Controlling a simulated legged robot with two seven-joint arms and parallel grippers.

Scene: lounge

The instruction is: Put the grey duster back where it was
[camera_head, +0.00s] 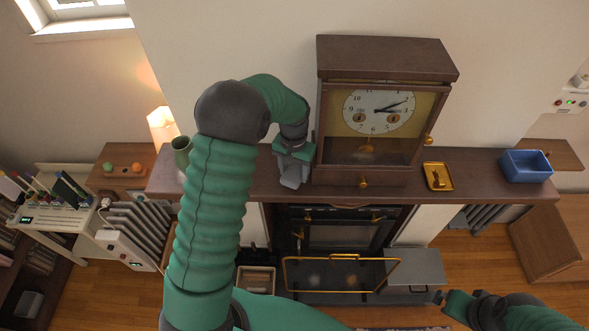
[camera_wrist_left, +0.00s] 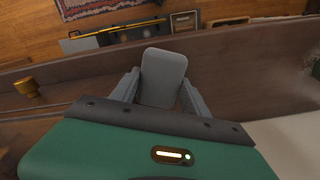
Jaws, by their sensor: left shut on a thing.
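My left gripper (camera_head: 291,174) is over the mantel shelf (camera_head: 465,182), just left of the wooden clock (camera_head: 387,58). It is shut on the grey duster. In the left wrist view the duster (camera_wrist_left: 163,77) is a flat grey pad with rounded corners, between the two grey fingers of my left gripper (camera_wrist_left: 158,92). It is over the dark wood of the shelf; I cannot tell whether it touches the wood. In the head view finger and duster greys blend together. My right gripper (camera_head: 441,298) is low at the right, away from the shelf, its fingers too small to judge.
A green vase (camera_head: 182,152) stands at the shelf's left end, partly behind my left arm. A brass tray (camera_head: 438,176) and a blue bin (camera_head: 526,165) are right of the clock. The fireplace (camera_head: 340,237) with a brass-railed guard is below. Bare shelf shows between tray and bin.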

